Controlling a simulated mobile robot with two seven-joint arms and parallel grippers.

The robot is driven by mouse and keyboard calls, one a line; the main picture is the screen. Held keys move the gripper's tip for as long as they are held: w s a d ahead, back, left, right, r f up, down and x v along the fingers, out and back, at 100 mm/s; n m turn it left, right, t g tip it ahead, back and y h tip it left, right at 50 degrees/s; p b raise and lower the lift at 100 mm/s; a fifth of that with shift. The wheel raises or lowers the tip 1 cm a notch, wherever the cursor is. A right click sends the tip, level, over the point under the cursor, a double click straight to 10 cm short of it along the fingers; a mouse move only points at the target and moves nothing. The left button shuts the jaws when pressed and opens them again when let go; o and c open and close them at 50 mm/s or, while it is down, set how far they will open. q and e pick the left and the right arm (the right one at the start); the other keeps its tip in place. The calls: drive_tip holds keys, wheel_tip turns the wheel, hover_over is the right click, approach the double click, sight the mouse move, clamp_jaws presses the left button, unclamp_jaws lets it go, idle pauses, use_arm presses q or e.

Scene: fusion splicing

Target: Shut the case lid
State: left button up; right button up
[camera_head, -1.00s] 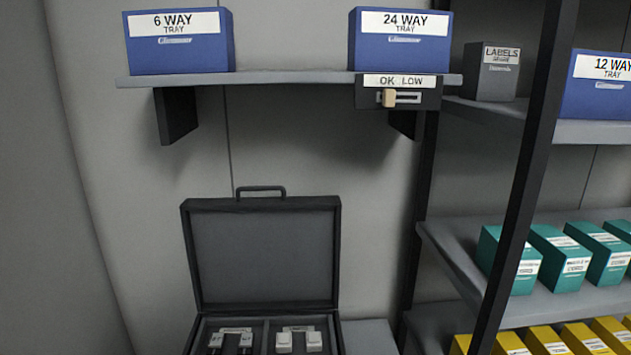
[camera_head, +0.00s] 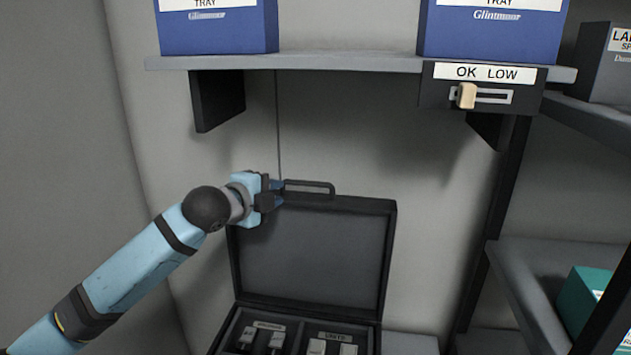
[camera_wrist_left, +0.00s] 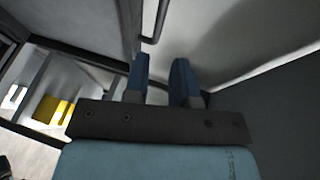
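The dark case stands open below the wall shelf, its lid (camera_head: 312,250) raised upright with a handle (camera_head: 309,185) on the top edge. My left gripper (camera_head: 280,193) is at the left end of that handle, near the lid's upper left corner. In the left wrist view its two blue fingers (camera_wrist_left: 160,82) are apart with a gap between them, and the handle (camera_wrist_left: 155,22) shows beyond the tips. I see nothing held between the fingers. My right gripper is not in view.
The case base (camera_head: 228,335) holds several small labelled parts in compartments. A wall shelf (camera_head: 330,64) with blue tray boxes (camera_head: 217,28) overhangs the case. An OK/LOW slider (camera_head: 482,92) hangs under it at right. Dark rack shelving (camera_head: 540,270) stands at right.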

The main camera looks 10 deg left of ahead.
sight(304, 184)
use_arm(q)
drive_tip(key=p+x, duration=0.2)
drive_tip(key=x, duration=0.8)
drive_tip(key=shift+w+d, duration=0.15)
drive_tip(key=shift+w+d+f+p, duration=0.15)
drive_tip(key=shift+w+d+p, duration=0.15)
drive_tip(key=shift+w, duration=0.3)
drive_tip(key=shift+w+f, duration=0.1)
drive_tip(key=shift+w, duration=0.1)
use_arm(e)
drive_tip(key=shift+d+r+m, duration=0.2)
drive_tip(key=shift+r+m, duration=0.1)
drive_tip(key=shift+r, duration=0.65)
use_arm(q)
clamp_jaws()
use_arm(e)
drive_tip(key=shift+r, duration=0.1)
